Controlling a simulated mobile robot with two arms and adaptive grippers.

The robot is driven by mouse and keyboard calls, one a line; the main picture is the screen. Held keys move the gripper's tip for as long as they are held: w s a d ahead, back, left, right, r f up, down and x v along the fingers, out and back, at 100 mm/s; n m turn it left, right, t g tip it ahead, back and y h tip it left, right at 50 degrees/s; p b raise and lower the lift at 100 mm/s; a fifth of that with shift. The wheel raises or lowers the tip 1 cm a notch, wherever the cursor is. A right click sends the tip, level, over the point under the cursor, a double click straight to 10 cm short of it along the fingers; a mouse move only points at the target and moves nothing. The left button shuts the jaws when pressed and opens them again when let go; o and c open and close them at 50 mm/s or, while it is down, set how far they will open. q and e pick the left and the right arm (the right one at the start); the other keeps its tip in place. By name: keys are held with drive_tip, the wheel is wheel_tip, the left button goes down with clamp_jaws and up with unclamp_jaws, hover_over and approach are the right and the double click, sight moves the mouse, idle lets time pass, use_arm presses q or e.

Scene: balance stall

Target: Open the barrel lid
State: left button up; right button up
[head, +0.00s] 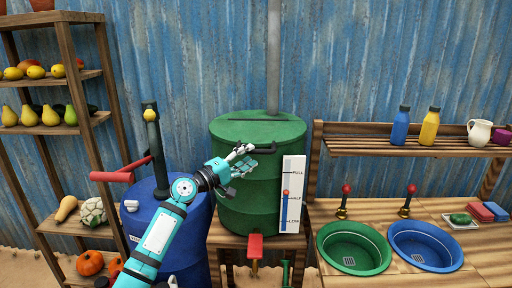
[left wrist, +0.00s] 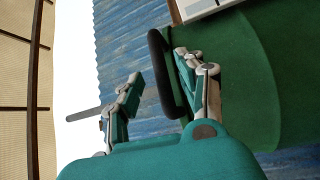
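The green barrel (head: 260,190) stands on a wooden stand, its round lid (head: 250,128) lying flat and closed on top. A dark handle bar (head: 268,147) sticks out at the lid's front edge. My left gripper (head: 246,159) is at the barrel's upper front, by the handle. In the left wrist view the two fingers of my left gripper (left wrist: 158,88) are spread apart. The black handle bar (left wrist: 160,70) shows between them, much closer to the right finger. I cannot tell whether it touches. My right gripper is out of view.
A gauge board (head: 292,195) stands at the barrel's right front, and a red tap (head: 255,246) is below. A blue barrel (head: 155,222) with a hand pump (head: 155,150) is close left. A grey pipe (head: 273,60) rises behind the lid. Basins (head: 322,262) are at right.

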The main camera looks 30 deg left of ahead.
sight(254, 153)
use_arm(q)
drive_tip(key=shift+p+x, duration=0.3)
drive_tip(key=shift+x, duration=1.65)
clamp_jaws()
